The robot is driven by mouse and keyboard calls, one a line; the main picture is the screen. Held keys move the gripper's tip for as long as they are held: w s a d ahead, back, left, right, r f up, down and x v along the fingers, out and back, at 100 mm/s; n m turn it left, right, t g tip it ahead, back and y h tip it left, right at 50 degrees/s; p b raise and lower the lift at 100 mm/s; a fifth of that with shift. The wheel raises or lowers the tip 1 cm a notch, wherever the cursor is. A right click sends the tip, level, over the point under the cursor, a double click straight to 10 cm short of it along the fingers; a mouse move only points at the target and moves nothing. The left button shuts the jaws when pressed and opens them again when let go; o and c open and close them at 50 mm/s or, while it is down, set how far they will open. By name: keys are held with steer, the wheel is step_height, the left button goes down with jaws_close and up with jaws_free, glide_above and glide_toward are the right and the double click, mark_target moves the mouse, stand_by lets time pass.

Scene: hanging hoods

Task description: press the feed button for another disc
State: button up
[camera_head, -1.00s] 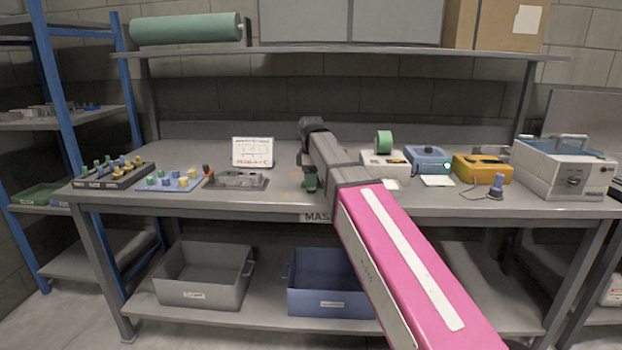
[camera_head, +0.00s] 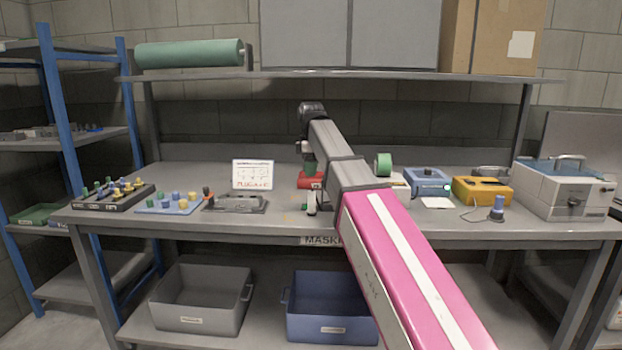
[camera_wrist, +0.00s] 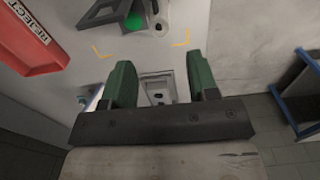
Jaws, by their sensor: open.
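My gripper (camera_wrist: 162,75) points down over the bench with its two green fingers apart. A small grey metal plate with a round dark spot (camera_wrist: 158,97) shows between and beyond the fingers; I cannot tell whether it is the feed button. In the head view my gripper (camera_head: 310,166) is at the end of my arm, near the red tray (camera_head: 311,181). A white machine with a green roll (camera_head: 384,163) stands right of my arm, which hides most of it. A blue box (camera_head: 428,181) with a lit green spot stands beside it. No feed button can be made out for certain.
The red tray is marked REJECT in the wrist view (camera_wrist: 30,40). A grey fixture with a green part (camera_wrist: 133,20) lies ahead of the fingers. A sign (camera_head: 252,174), a grey fixture (camera_head: 236,203) and peg boards are left. A yellow box (camera_head: 482,190) is right.

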steer(key=shift+r, duration=0.25)
jaws_close()
stand_by(1.6)
